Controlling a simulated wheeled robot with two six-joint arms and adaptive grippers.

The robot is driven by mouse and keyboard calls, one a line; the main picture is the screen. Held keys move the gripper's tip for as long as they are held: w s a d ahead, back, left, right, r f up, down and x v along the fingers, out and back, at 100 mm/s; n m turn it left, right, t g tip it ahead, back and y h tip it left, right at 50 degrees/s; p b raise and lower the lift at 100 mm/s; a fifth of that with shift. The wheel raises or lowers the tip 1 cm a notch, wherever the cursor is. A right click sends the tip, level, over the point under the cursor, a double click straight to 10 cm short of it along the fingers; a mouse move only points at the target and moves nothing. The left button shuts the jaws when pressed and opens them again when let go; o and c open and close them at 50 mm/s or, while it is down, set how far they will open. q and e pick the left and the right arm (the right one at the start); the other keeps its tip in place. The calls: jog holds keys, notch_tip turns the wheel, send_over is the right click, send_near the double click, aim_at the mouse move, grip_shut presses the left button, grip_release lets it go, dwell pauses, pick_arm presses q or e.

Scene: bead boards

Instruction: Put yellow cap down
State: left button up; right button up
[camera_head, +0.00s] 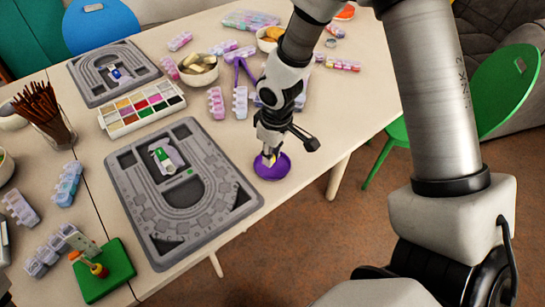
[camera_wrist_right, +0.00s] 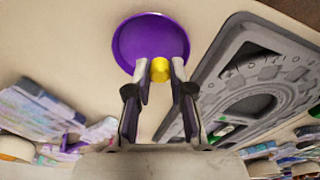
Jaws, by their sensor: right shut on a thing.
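The yellow cap (camera_wrist_right: 160,70) is between the fingertips of my right gripper (camera_wrist_right: 161,78), which is shut on it. The cap shows small at the fingertips (camera_head: 268,157) in the head view. A round purple dish (camera_head: 272,168) lies on the table near its right edge, under those fingertips. In the right wrist view the purple dish (camera_wrist_right: 148,40) is behind the cap. I cannot tell whether the cap touches the dish. My left gripper is not in view.
A grey bead board (camera_head: 240,205) lies left of the dish, and another grey board (camera_head: 80,87) is farther back. A paint-like tray (camera_head: 118,132), a cup of brown sticks (camera_head: 62,135), bowls and pastel bead boxes (camera_head: 216,104) stand around. The table edge is close to the dish.

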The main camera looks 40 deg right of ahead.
aim_at(273, 167)
jog(key=f+b, duration=0.2)
jog(key=d+f+b, duration=0.1)
jog(key=shift+w+f, duration=0.2)
jog(key=shift+w, duration=0.15)
jog(key=shift+f+b, duration=0.2)
jog(key=shift+b, duration=0.2)
jog(key=shift+r, duration=0.15)
jog(key=shift+f, duration=0.3)
jog(key=o, duration=0.7)
jog(key=shift+r, duration=0.15)
jog(key=r+p, duration=0.1)
jog(key=r, duration=0.3)
jog(key=r+p, duration=0.1)
jog(key=r, duration=0.3)
jog(key=s+r, duration=0.1)
jog(key=r, duration=0.3)
jog(key=shift+d+r+p, duration=0.1)
jog(key=shift+r+p, duration=0.1)
jog(key=shift+p, duration=0.2)
